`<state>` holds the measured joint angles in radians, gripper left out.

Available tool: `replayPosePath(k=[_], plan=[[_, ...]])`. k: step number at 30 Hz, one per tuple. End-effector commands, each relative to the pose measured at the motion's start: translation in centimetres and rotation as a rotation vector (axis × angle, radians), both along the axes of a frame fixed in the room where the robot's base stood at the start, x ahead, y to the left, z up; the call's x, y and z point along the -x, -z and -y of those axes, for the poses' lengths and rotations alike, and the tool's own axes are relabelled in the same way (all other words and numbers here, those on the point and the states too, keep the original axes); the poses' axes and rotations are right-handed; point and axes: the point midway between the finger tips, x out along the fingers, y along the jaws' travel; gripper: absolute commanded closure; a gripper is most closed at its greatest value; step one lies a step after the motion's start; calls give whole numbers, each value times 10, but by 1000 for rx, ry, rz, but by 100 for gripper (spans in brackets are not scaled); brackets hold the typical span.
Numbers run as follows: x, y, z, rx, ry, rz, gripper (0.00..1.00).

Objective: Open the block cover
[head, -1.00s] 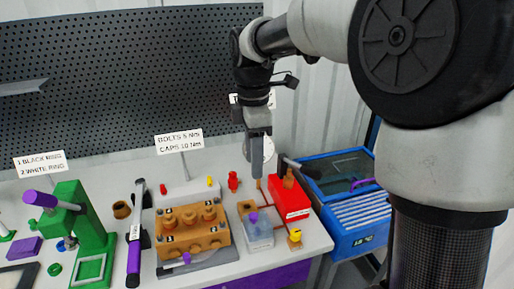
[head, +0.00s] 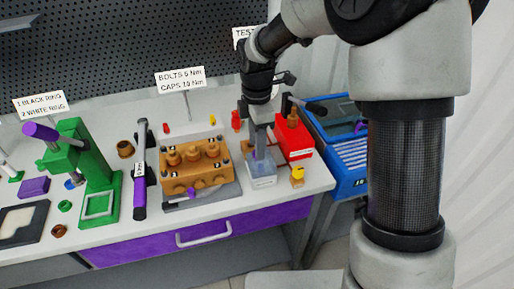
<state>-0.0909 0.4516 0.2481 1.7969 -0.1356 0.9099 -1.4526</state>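An orange pump block (head: 207,176) with several caps on top stands to the left on a grey base plate.
A red box (head: 297,144) and a yellow-topped fitting (head: 297,175) stand close right of the cover. A blue crate (head: 345,160) lies beyond the bench's right edge. A sign (head: 181,80) rises behind the block.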

Motion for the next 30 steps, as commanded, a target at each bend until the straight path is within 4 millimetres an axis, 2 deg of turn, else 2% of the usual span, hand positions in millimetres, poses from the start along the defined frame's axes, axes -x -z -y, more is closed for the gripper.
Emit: replayPosePath(k=[5,14,17,21,22,30], plan=[[0,15,0,0,0,-1,60],[0,18,0,0,0,0,60],[0,17,0,0,0,0,74],[0,17,0,0,0,0,98],[0,17,0,0,0,0,100],[-1,14,4,-21,4,-9,100]])
